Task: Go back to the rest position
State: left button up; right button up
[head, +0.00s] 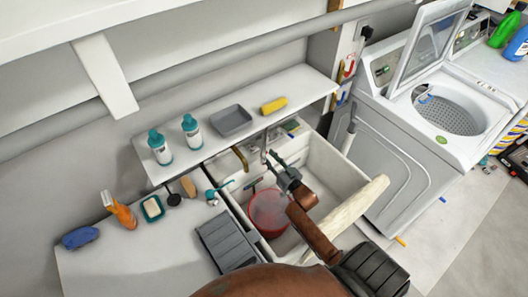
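My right gripper (280,175) is dark grey, at the end of the brown arm that rises from the bottom right. It is above the sink (349,172), close to the tap (265,150) and above the far side of a red bucket (268,212). Its fingers are small and overlap the tap and sink behind them, so I cannot tell how far apart they are. I see no object clearly held in it. My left gripper is not in view.
A shelf (290,85) above the sink bears two teal-capped bottles (160,147) (192,132), a grey tray (231,121) and a yellow item (274,105). An orange spray bottle (121,212) stands on the left counter (150,265). An open washing machine (425,110) stands right.

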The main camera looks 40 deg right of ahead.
jog(key=shift+s, duration=1.15)
